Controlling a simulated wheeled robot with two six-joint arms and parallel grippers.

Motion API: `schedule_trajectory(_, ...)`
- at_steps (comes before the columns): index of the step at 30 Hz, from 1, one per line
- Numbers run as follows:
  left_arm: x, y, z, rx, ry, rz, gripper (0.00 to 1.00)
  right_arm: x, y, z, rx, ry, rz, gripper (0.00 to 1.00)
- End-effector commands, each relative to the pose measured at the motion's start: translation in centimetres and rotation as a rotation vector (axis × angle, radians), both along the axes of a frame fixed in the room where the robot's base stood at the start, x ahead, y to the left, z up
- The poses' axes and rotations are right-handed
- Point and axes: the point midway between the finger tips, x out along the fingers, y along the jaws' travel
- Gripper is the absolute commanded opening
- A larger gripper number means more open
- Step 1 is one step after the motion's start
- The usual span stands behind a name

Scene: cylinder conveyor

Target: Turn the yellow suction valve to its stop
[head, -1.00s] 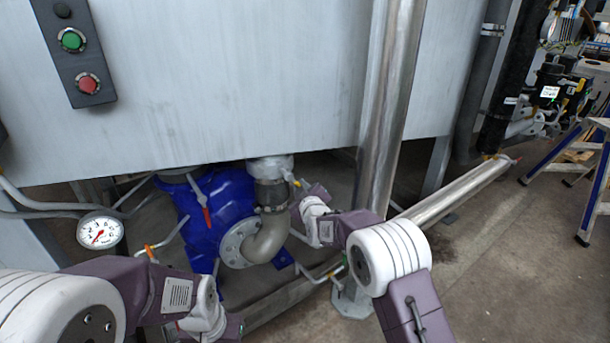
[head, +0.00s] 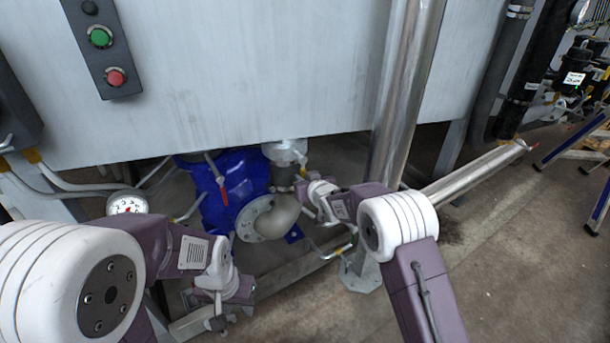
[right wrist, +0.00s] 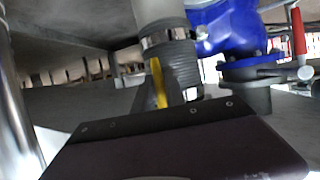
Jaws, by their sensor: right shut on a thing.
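The yellow suction valve handle (right wrist: 158,82) shows in the right wrist view as a narrow yellow lever, nearly upright, in front of a dark ribbed hose on the suction pipe. My right gripper (head: 301,190) is beside this pipe in the head view, right of the blue pump (head: 228,185). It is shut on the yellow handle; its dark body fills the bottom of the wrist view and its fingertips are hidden. In the head view the handle is not clearly visible. My left gripper (head: 208,312) is low at the left, away from the valve; its jaw gap is unclear.
A large grey tank (head: 250,70) hangs above the pump. A steel post (head: 405,90) stands right of the valve. Open floor (head: 520,260) lies at right.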

Motion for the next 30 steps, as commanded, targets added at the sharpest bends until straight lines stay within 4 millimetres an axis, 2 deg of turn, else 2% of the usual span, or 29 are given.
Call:
schedule_trajectory(15,0.00,0.00,0.18,0.000,0.000,0.000,0.36,-0.14,0.17,-0.13,0.015,0.012,0.001,0.00)
schedule_trajectory(16,0.00,0.00,0.18,0.000,0.000,0.000,0.36,-0.14,0.18,-0.13,0.015,0.012,0.001,0.21)
schedule_trajectory(18,0.00,0.00,0.18,0.000,0.000,0.000,0.36,-0.13,0.18,-0.11,0.014,0.012,0.001,0.37)
schedule_trajectory(27,0.00,0.00,0.23,0.000,0.000,0.000,0.36,-0.12,0.10,0.04,0.013,0.009,0.000,0.37)
schedule_trajectory(30,0.00,0.00,0.58,0.000,0.000,0.000,0.36,-0.67,-0.18,0.39,0.013,0.012,-0.001,0.37)
